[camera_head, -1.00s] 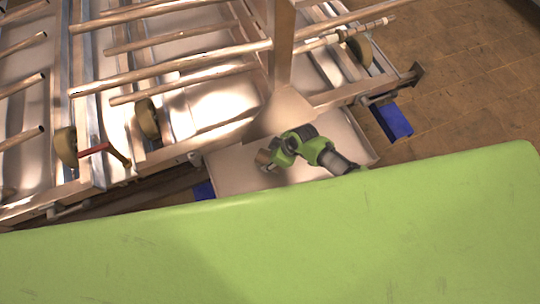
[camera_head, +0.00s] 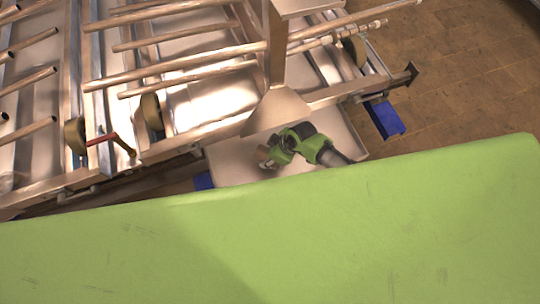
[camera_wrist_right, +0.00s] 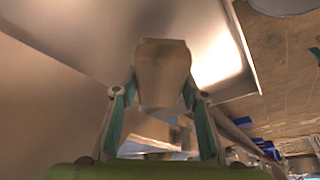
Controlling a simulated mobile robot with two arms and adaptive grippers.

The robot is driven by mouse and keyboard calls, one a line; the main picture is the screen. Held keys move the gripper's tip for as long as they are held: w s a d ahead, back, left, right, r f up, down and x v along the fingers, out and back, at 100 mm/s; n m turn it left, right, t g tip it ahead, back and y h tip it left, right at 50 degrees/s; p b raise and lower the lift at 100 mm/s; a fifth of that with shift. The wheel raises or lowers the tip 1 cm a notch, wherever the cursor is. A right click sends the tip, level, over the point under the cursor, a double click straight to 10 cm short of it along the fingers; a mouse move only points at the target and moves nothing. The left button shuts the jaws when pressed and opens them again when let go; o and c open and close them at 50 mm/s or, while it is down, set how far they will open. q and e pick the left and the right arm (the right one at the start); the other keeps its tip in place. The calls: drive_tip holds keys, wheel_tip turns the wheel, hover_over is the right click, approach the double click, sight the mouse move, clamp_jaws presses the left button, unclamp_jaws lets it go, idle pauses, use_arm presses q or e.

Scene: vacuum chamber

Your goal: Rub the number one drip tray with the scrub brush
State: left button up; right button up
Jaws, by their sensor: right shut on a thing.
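A shallow pale metal tray (camera_head: 228,164), seemingly the drip tray, sits under the near edge of the metal rack. I cannot read a number on it. My right gripper (camera_head: 268,157) is over the tray. In the right wrist view, the gripper (camera_wrist_right: 160,90) is shut on a tan block (camera_wrist_right: 163,65), seemingly the scrub brush. The block is held between the two fingertips, against a shiny metal surface (camera_wrist_right: 208,55) that looks like the tray. Its bristles are hidden, and I cannot tell whether it touches the metal. My left gripper is not in view.
The rack with several metal tubes (camera_head: 180,62) fills the upper left. A metal post with a flared foot (camera_head: 277,105) stands close behind my right gripper. A red-handled part (camera_head: 103,139) is at left. A blue block (camera_head: 385,118) is right of the tray. Brown floor (camera_head: 450,85) is clear at right.

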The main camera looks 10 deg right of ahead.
wheel_tip(320, 180, up, 2)
drive_tip(key=shift+r+p, duration=0.25)
drive_tip(key=shift+p, duration=0.6)
drive_tip(key=shift+r, duration=0.1)
